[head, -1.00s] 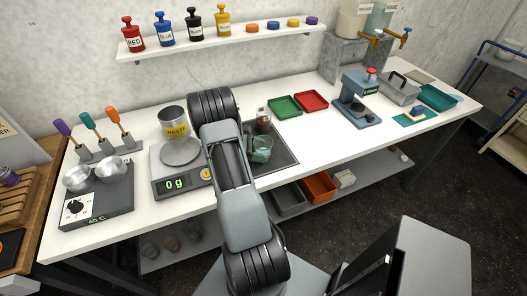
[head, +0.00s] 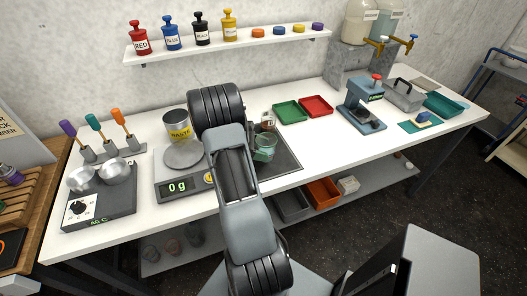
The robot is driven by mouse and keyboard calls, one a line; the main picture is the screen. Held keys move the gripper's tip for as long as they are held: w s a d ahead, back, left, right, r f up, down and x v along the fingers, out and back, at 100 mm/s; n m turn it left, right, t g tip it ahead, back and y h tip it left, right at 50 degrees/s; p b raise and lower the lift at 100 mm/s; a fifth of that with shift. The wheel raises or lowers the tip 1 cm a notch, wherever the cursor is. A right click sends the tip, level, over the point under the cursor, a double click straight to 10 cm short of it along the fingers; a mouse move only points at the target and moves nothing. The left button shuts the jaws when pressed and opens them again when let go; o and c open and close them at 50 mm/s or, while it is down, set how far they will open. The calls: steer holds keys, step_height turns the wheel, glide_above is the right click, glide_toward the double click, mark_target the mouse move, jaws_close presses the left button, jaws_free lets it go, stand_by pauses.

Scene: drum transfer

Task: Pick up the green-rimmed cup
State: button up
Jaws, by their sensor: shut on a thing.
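The green-rimmed cup (head: 264,149), a clear cup with a greenish tint, is just right of my arm, over the dark mat (head: 288,165). It looks slightly raised from the mat, though the gap under it is hard to see. My gripper (head: 255,144) is at the cup's left side, mostly hidden behind my arm links, and is shut on the cup. The fingertips themselves cannot be made out. A small reddish-brown and white container (head: 268,122) stands just behind the cup.
A green tray (head: 290,112) and a red tray (head: 316,106) lie behind right. A blue press (head: 360,112) stands farther right. White tabletop is free between mat and press.

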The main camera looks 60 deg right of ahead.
mark_target(261, 147)
steer(key=a+r, duration=0.1)
steer(key=s+a+r, duration=0.1)
steer(key=r, duration=0.1)
steer(key=shift+a+r, duration=0.3)
steer(key=shift+a, duration=0.1)
steer(key=shift+s+a+r+b, duration=0.85)
steer(key=shift+s+a+r, duration=0.95)
steer(key=shift+a, duration=2.15)
steer(key=w+a+n+t+h, duration=0.3)
steer(key=w+n+t, duration=0.4)
steer(key=w, duration=0.3)
steer(key=w+a+n+t+h, duration=0.2)
steer(key=w+n+t+h, duration=0.1)
steer(key=w+n+t, duration=0.6)
steer(key=w+a+f+n+t+y, duration=0.2)
steer(key=w+a+n+t+y, duration=0.2)
steer(key=a, duration=0.6)
steer(key=w+a+f+n+t+y, duration=0.2)
steer(key=w+a+n+t+y, duration=0.2)
steer(key=a, duration=0.5)
steer(key=shift+a+n+y, duration=0.4)
steer(key=shift+n+y, duration=0.1)
steer(key=shift+n, duration=0.5)
